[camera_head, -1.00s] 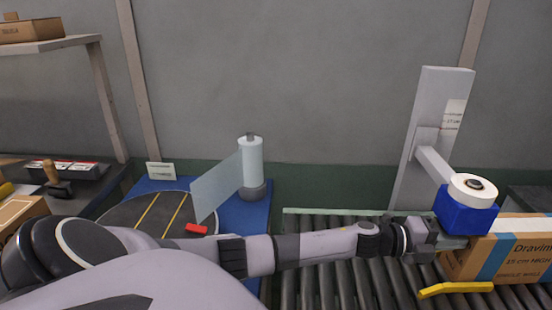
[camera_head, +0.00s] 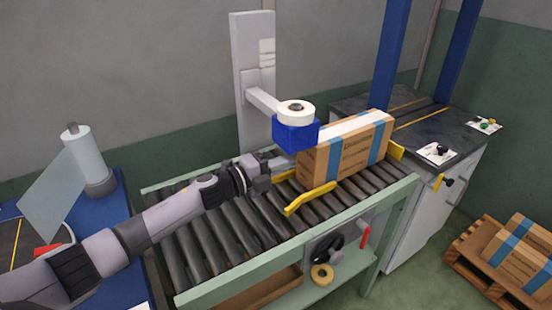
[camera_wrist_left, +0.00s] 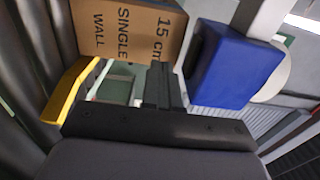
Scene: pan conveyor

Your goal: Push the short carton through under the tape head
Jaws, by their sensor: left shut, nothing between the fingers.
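The short carton (camera_head: 350,152) is brown with blue bands and a white strip along its top. It stands upright on the roller conveyor (camera_head: 225,245), mostly to the right of the tape head. The tape head (camera_head: 295,135) is a blue block under a white tape roll (camera_head: 296,107), close to the carton's left end. My left gripper (camera_head: 283,161) is shut and empty, low beside the tape head at that end; its tips are partly hidden. In the left wrist view its fingers (camera_wrist_left: 166,88) point at the carton (camera_wrist_left: 125,32), beside the blue block (camera_wrist_left: 225,68). Contact is unclear.
Yellow guides (camera_head: 308,201) flank the carton's path. A grey post (camera_head: 254,60) carries the tape head. A dark table (camera_head: 425,125) with blue posts stands beyond the conveyor's right end. A pallet (camera_head: 480,260) with cartons is at the lower right.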

